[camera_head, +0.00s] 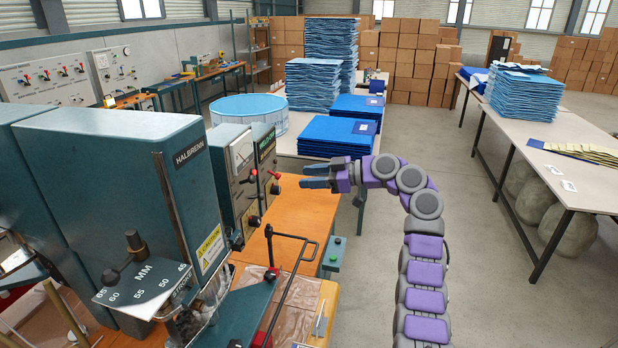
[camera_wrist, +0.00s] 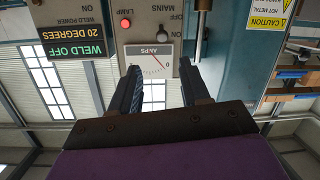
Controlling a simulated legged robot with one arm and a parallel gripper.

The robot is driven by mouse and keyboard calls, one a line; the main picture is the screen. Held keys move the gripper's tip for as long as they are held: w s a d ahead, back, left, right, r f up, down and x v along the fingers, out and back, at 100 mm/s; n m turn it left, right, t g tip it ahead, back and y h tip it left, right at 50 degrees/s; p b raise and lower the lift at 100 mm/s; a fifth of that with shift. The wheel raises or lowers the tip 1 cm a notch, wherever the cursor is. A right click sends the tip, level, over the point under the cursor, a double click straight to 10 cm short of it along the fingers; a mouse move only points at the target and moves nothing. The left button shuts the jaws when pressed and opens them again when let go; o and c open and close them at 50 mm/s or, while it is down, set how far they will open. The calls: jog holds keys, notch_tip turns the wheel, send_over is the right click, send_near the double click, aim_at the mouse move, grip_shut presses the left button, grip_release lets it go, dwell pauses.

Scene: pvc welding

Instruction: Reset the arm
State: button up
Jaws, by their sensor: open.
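My purple and grey arm reaches up from the bottom of the head view and bends left. My gripper (camera_head: 316,177) points left toward the control panel of the green welding machine (camera_head: 120,150). Its two fingers are apart with nothing between them. In the wrist view my gripper (camera_wrist: 163,88) is open in front of the panel, with the amps meter (camera_wrist: 150,62) showing beyond the fingers. A display (camera_wrist: 72,40) reads "WELD OFF" and "20 DEGREES". A red lamp (camera_wrist: 126,23) is lit. The wrist picture shows the panel upside down.
Blue sheet stacks (camera_head: 338,130) lie on a table behind. A long table (camera_head: 560,135) stands at right. The floor (camera_head: 480,270) right of my arm is clear.

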notch_tip(320, 180, up, 4)
jog(key=w+a+f+m+h, duration=0.1)
jog(key=w+a+m+h, duration=0.1)
jog(key=m+h, duration=0.35)
jog(key=s+f+m+g+h+b, duration=0.1)
jog(key=s+f+m+g+h, duration=0.2)
jog(key=s, duration=1)
jog(key=s+f+m+h, duration=0.2)
jog(key=s+m, duration=0.4)
jog(key=s, duration=0.8)
jog(key=s+d+f+g+h, duration=0.1)
jog(key=s+f, duration=0.3)
jog(key=s, duration=0.7)
jog(key=s+d+f+m+g+h, duration=0.1)
jog(key=s+d+f+h, duration=0.1)
jog(key=s, duration=0.9)
jog(key=s+d+f+m+g+h, duration=0.1)
jog(key=s+d+f, duration=0.4)
jog(key=s, duration=0.6)
jog(key=shift+d+f+h+b, duration=0.25)
jog(key=shift+f+h+b, duration=0.1)
jog(key=shift+b, duration=0.05)
